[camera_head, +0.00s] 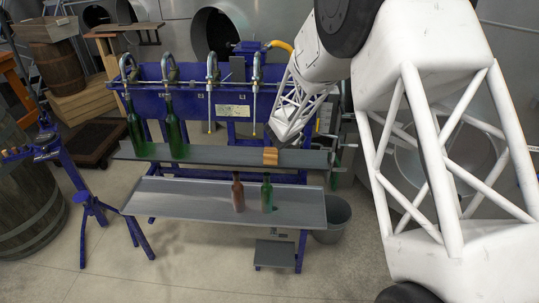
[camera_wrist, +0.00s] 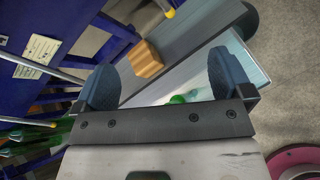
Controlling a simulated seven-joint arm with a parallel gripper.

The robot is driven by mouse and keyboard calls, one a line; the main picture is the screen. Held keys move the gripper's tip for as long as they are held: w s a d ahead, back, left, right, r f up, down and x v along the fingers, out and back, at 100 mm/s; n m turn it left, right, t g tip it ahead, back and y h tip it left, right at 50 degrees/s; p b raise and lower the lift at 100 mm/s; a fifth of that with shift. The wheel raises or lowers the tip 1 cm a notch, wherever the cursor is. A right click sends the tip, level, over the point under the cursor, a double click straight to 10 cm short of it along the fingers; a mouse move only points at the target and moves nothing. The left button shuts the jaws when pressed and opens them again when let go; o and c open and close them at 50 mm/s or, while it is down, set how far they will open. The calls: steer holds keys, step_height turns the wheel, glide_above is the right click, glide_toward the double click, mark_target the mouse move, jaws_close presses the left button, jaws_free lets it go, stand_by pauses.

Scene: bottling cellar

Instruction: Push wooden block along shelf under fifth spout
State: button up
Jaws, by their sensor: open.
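The wooden block (camera_head: 270,156) sits on the dark upper shelf (camera_head: 210,154), right of its middle. It also shows in the wrist view (camera_wrist: 146,58), beyond the fingers and nearer the left one. My gripper (camera_wrist: 162,70) is open, with nothing between its two blue-grey fingers. In the head view my arm's end hangs just above and beside the block; the fingertips there are too small to tell whether they touch it. Several spouts stand in a row above the shelf, including a spout (camera_head: 257,72) behind the block's left side. My arm hides the row's right end, so the fifth spout is not clearly seen.
Two green bottles (camera_head: 175,130) (camera_head: 135,132) stand at the shelf's left end. A lower tray (camera_head: 180,198) carries a brown bottle (camera_head: 238,192) and a green bottle (camera_head: 267,193). The shelf between block and bottles is clear.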

mark_target(271, 155)
steer(key=w+a+f+n+y, duration=0.2)
steer(key=a+f+n, duration=0.4)
steer(key=a+f, duration=0.3)
step_height(271, 155, down, 4)
steer(key=shift+w+f+n+y, duration=0.15)
steer(key=shift+w+n+y, duration=0.2)
steer(key=shift+w, duration=0.35)
steer(key=shift+w+f, duration=0.15)
steer(key=shift+w, duration=0.05)
steer(key=shift+x, duration=4.2)
steer(key=shift+x, duration=0.85)
steer(key=shift+w+d+f, duration=0.1)
steer(key=shift+w+f, duration=0.1)
steer(key=shift+f, duration=0.15)
steer(key=shift+x, duration=0.75)
steer(key=shift+w, duration=0.1)
steer(key=shift+f, duration=0.1)
steer(key=c, duration=1)
